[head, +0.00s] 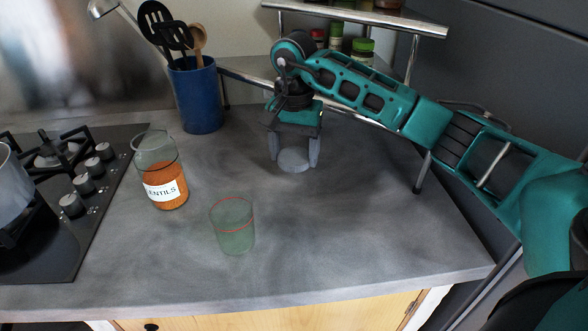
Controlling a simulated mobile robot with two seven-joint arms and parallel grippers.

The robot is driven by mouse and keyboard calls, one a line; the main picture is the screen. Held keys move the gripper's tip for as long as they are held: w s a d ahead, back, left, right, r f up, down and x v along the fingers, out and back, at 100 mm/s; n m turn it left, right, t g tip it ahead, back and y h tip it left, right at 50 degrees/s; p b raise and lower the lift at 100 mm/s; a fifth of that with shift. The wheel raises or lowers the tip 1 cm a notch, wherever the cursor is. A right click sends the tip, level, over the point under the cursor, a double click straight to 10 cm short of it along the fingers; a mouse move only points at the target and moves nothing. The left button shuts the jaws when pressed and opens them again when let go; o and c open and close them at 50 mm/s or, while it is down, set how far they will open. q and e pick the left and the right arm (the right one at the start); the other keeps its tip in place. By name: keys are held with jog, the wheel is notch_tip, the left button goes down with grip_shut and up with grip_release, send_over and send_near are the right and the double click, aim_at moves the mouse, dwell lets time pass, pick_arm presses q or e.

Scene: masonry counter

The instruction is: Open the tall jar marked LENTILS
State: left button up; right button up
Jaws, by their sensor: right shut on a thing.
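The tall glass jar marked LENTILS (165,188) stands upright on the counter, left of centre, part filled with orange lentils. Its top looks open, with no lid visible on it. My right gripper (294,152) points down over the counter behind and to the right of the jar. It is shut on a grey round piece (293,161) that looks like a lid, low over the counter. I cannot tell whether that piece touches the counter. My left gripper is out of view.
An empty greenish glass with a red rim (232,228) stands right of the jar. A blue utensil crock (196,95) is behind it. A hob (60,240) with a pot is at left. A metal-legged rack (345,13) holds spice jars. The right front counter is clear.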

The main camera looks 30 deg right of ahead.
aim_at(294, 181)
jog(key=shift+f, duration=2.45)
jog(key=shift+f, duration=0.15)
jog(key=o, duration=1.2)
jog(key=shift+c, duration=0.2)
notch_tip(294, 181, up, 12)
jog(key=shift+r, duration=0.15)
